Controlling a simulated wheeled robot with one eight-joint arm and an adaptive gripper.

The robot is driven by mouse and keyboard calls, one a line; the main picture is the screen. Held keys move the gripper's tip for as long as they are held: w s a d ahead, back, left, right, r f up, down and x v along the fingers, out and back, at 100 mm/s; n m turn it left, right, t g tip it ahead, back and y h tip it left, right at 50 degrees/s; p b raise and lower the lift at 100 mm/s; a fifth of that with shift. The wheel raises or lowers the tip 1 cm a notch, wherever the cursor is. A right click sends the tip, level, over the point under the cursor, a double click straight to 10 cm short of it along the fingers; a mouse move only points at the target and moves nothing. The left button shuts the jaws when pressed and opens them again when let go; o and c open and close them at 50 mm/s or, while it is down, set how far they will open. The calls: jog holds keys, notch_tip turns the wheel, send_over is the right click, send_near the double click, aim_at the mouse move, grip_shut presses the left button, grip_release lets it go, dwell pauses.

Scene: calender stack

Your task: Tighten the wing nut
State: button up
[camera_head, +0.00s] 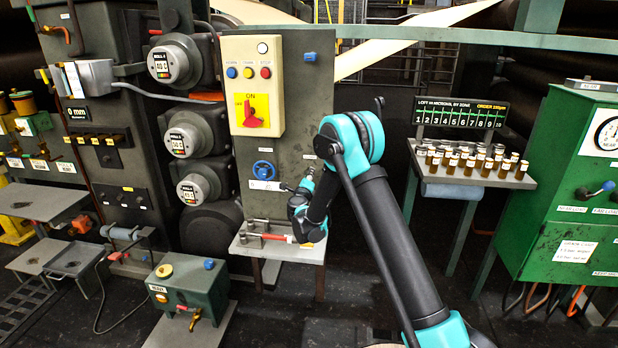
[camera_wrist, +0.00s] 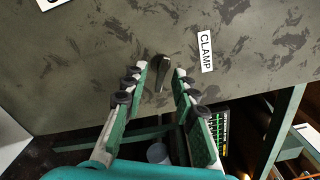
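The wing nut (camera_wrist: 162,74) is a dark, narrow piece on the mottled grey panel (camera_wrist: 100,60), left of a white label reading CLAMP (camera_wrist: 206,52). It looks roughly upright, with a slight tilt. My gripper (camera_wrist: 160,76) is open, one finger on each side of the wing nut, with a gap to each in the picture. I cannot tell how deep the fingertips reach around it. In the head view my gripper (camera_head: 308,178) is at the right part of the grey panel, right of a blue handwheel (camera_head: 263,170). There I cannot make out the wing nut.
A yellow box with a red switch (camera_head: 252,112) is mounted on the panel above left. A small shelf (camera_head: 282,250) with a red-handled tool is below my gripper. A rack of small jars (camera_head: 480,160) stands to the right, and a green cabinet (camera_head: 570,220) stands beyond it.

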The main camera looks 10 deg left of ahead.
jog(key=shift+s, duration=0.1)
jog(key=s, duration=1.1)
jog(key=shift+s+a, duration=0.2)
jog(key=shift+s, duration=0.2)
jog(key=s+d+r+n+g+y, duration=0.1)
jog(key=s+d+r+n+y, duration=0.25)
jog(key=r+n, duration=0.35)
jog(key=s+d+r+n+g+y, duration=0.1)
jog(key=s+d+r+n+y, duration=0.15)
jog(key=r+n+y, duration=0.4)
jog(key=s+d+f+n+g+h, duration=0.3)
jog(key=s+d+f+g, duration=0.1)
jog(key=s+d, duration=0.5)
jog(key=s+d+f+n+g+h, duration=0.3)
jog(key=s+d+f, duration=0.4)
jog(key=s, duration=0.5)
jog(key=s+d+f+n+g+h, duration=0.3)
jog(key=s+d+f, duration=0.3)
jog(key=s+d, duration=0.5)
jog(key=shift+s+d+n+g, duration=0.15)
jog(key=shift+s+n+g, duration=0.15)
jog(key=shift+n+g, duration=0.5)
